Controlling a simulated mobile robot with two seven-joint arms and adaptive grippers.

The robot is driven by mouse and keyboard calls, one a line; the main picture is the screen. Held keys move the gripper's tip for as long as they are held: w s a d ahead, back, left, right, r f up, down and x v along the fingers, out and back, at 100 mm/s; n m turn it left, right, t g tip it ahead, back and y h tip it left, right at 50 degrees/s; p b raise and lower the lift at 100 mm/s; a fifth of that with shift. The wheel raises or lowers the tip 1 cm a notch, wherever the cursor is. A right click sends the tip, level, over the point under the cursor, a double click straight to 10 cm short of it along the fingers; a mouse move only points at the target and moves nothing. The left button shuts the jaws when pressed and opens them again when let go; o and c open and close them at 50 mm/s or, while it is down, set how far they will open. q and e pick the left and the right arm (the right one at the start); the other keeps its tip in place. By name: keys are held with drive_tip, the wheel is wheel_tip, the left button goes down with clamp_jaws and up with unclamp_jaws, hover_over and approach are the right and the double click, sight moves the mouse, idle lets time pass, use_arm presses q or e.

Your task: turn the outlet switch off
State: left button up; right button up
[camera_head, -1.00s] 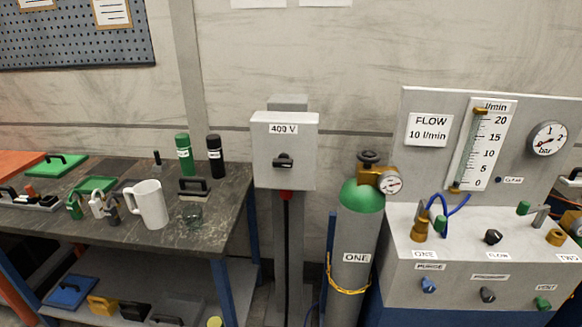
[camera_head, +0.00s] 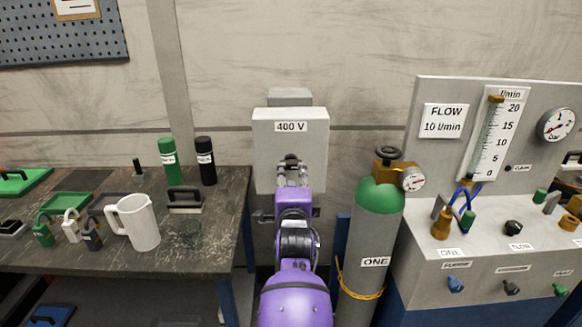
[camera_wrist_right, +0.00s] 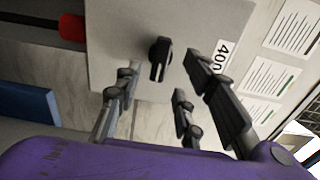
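My right gripper (camera_head: 292,172) is in front of the box in the head view and hides most of the switch. In the right wrist view my right gripper (camera_wrist_right: 162,88) is open, its fingers spread on either side of the switch. The fingers appear apart from the switch and nothing is held. My left gripper is not in view.
A green-topped gas cylinder (camera_head: 375,235) with a gauge stands close right of my arm. The flow panel (camera_head: 450,150) is further right. A workbench (camera_head: 100,262) with a white jug (camera_head: 140,222) and bottles is at left. A red part (camera_wrist_right: 72,27) sits at the box's edge.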

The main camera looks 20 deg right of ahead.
sight(291, 168)
drive_tip(key=x, duration=0.7)
clamp_jaws()
